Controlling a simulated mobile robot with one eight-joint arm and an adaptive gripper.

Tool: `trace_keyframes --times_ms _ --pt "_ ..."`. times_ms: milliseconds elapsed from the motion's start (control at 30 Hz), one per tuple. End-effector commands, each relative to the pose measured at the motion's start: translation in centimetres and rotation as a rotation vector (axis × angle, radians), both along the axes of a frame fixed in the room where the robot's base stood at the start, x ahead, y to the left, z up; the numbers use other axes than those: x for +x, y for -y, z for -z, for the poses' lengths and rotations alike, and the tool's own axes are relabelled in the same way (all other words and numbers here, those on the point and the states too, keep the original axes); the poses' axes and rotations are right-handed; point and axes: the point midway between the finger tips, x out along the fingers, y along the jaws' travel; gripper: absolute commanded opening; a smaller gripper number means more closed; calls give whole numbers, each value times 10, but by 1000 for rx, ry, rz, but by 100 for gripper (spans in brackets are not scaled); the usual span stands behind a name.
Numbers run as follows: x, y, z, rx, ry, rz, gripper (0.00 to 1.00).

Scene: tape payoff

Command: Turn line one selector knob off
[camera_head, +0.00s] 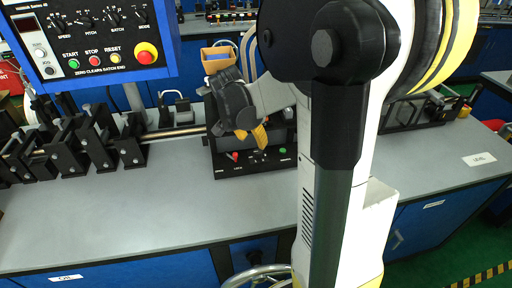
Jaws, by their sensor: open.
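My gripper (252,134), dark with yellow fingertips, is open in the head view. It hangs just above and in front of a low black control box (230,171) on the grey bench. The box's front panel carries a small red control (234,156), dark controls in the middle and a green button (282,150). Its labels are too small to read, so I cannot tell which control is the line one selector knob. My gripper and arm hide part of the box. I cannot tell whether a fingertip touches it.
A blue-framed control panel (172,67) at the upper left has several black knobs, coloured buttons and a red emergency stop (146,53). Black clamp-like fixtures (92,138) and a metal rod (176,132) stand left of the box. The grey bench (120,220) in front is clear.

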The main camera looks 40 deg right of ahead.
Motion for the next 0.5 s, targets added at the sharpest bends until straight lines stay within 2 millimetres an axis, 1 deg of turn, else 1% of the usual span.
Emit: trace_keyframes --times_ms 33,100,200,300,500 --pt "-1 -4 -9 0 0 -1 50" --pt "-2 -8 -18 0 -1 -2 50" --pt "-3 -11 -26 0 0 -1 50" --pt "-3 -12 -30 0 -1 -1 50" --pt "-3 -12 -30 0 0 0 50"
